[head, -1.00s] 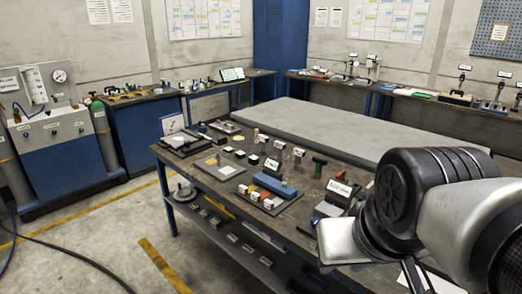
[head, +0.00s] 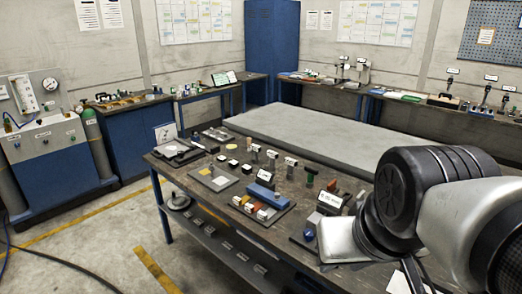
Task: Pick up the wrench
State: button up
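I cannot make out a wrench for certain; the small tools on the benches are too small to tell apart. The near dark workbench (head: 284,236) holds several small parts, among them a blue block (head: 262,196) and a dark green-handled item (head: 310,176). My arm fills the right side of the head view, with its black joint and pale links over the right end of this bench. My gripper's fingers do not show, so whether it is open or shut is hidden.
A grey slab-topped table (head: 300,137) with a bare top stands behind the near bench. Benches with tools (head: 430,100) line the back right wall. A blue cabinet with gauges (head: 55,160) is at left. The floor at lower left is open, with a dark cable (head: 70,262).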

aim_at(272, 155)
jog(key=i+j+z, duration=0.2)
jog(key=z, duration=0.25)
jog(key=i+j+z, duration=0.15)
jog(key=j+z, duration=0.2)
jog(key=z, duration=0.15)
jog(key=i+j+z, duration=0.1)
jog(key=j, duration=0.25)
jog(key=i+j+z, duration=0.15)
jog(key=j, duration=0.2)
jog(key=j+z, duration=0.1)
jog(key=j, duration=0.25)
jog(key=i+j, duration=0.1)
jog(key=j, duration=0.45)
jog(key=i+j, duration=0.1)
jog(key=j, duration=0.4)
jog(key=i+j+z, duration=0.1)
jog(key=j, duration=0.45)
jog(key=i+j, duration=0.1)
jog(key=j, duration=1)
jog(key=i+z, duration=0.05)
jog(key=i, duration=0.05)
